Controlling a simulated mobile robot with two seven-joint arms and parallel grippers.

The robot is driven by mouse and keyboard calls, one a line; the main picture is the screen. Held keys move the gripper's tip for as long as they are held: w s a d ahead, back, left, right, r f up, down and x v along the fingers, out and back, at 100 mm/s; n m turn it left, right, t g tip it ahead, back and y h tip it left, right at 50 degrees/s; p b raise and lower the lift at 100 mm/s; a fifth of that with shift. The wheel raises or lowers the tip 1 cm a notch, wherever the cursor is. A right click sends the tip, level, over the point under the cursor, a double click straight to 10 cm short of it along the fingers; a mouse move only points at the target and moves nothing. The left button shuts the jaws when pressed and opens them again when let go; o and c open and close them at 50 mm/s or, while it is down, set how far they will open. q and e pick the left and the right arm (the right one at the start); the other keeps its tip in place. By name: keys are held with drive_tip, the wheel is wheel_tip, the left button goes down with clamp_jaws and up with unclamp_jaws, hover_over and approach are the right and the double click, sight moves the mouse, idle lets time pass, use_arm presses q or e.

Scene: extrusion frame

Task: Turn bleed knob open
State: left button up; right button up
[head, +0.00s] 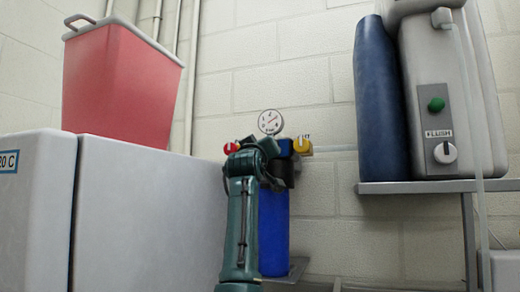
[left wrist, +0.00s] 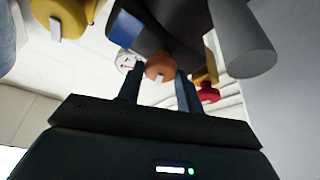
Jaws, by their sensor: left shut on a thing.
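An orange knob (left wrist: 160,67) with a pale pointer mark shows between the fingertips of my left gripper (left wrist: 160,82) in the left wrist view. I take it to be the bleed knob. The fingers are shut on it, one on each side. In the head view my left gripper (head: 258,150) is at the top of the blue filter housing (head: 274,232), and my own arm hides the orange knob and the fingertips. My right gripper is in neither view.
A red knob (head: 230,148) and a yellow knob (head: 302,146) flank the gripper, with a round gauge (head: 270,121) just above. A red bin (head: 118,85) stands on a white cabinet (head: 145,205) at left. A shelf (head: 430,186) at right holds a grey tank (head: 465,100) and blue cylinder (head: 377,100).

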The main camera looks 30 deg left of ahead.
use_arm(q)
drive_tip(key=n+g+y, duration=0.1)
drive_tip(key=n, duration=0.1)
drive_tip(key=n+g, duration=0.1)
drive_tip(key=n, duration=0.2)
drive_tip(key=n+g+y, duration=0.1)
drive_tip(key=n, duration=0.2)
drive_tip(key=shift+d+r+y, duration=0.15)
drive_tip(key=shift+y, duration=0.15)
drive_tip(key=n+g, duration=0.1)
drive_tip(key=n, duration=0.2)
drive_tip(key=n+g, duration=0.1)
drive_tip(key=n, duration=0.3)
drive_tip(key=shift+r+g, duration=0.1)
drive_tip(key=shift+g, duration=0.2)
drive_tip(key=o, duration=1)
